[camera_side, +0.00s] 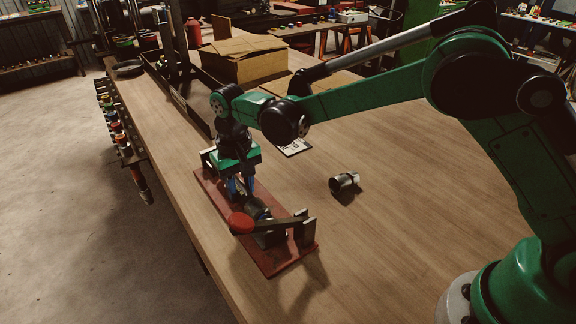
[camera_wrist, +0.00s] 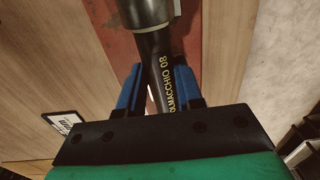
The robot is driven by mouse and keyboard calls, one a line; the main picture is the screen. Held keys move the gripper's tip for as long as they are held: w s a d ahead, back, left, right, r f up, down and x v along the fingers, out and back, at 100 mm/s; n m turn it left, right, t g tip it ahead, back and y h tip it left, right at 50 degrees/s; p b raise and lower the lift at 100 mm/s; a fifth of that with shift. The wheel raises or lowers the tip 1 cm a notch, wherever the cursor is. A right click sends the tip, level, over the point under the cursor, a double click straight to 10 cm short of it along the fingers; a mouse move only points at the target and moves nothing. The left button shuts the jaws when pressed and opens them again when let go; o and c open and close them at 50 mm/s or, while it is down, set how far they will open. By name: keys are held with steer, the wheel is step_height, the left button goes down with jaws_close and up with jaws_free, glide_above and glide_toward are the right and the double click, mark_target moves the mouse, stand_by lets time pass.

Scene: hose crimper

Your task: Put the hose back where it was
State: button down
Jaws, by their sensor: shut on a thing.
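The black hose (camera_wrist: 157,72) with yellow lettering runs between the blue fingers of my gripper (camera_wrist: 158,88) in the wrist view. My gripper is shut on it. Its far end meets a wider dark cylindrical part (camera_wrist: 144,12); how far it goes in cannot be seen. In the side view my gripper (camera_side: 241,188) points down over the red base (camera_side: 213,197) of the crimper, and the hose is mostly hidden there. The crimper's lever (camera_side: 283,223) lies across the base, with a red knob (camera_side: 241,222) at its left end.
A short dark cylinder (camera_side: 343,183) with a silvery end sits on the wooden bench right of the crimper. A white printed card (camera_side: 295,147) lies behind it. A cardboard box (camera_side: 244,62) stands farther back. The bench to the right is clear.

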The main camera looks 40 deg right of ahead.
mark_target(242, 184)
steer(key=shift+r, duration=0.15)
steer(key=shift+r, duration=3.35)
steer(key=shift+w+d+m, duration=0.3)
steer(key=shift+w+m, duration=0.05)
steer(key=shift+m, duration=0.15)
steer(key=s+d+r+n, duration=0.1)
steer(key=s+d+r, duration=0.3)
steer(key=d, duration=0.3)
steer(key=s+d+r, duration=0.4)
steer(key=d, duration=0.3)
steer(key=w+a+f, duration=0.3)
steer(key=w+f, duration=0.3)
steer(key=w, duration=0.2)
steer(key=shift+w+f, duration=0.1)
steer(key=shift+f, duration=5.2)
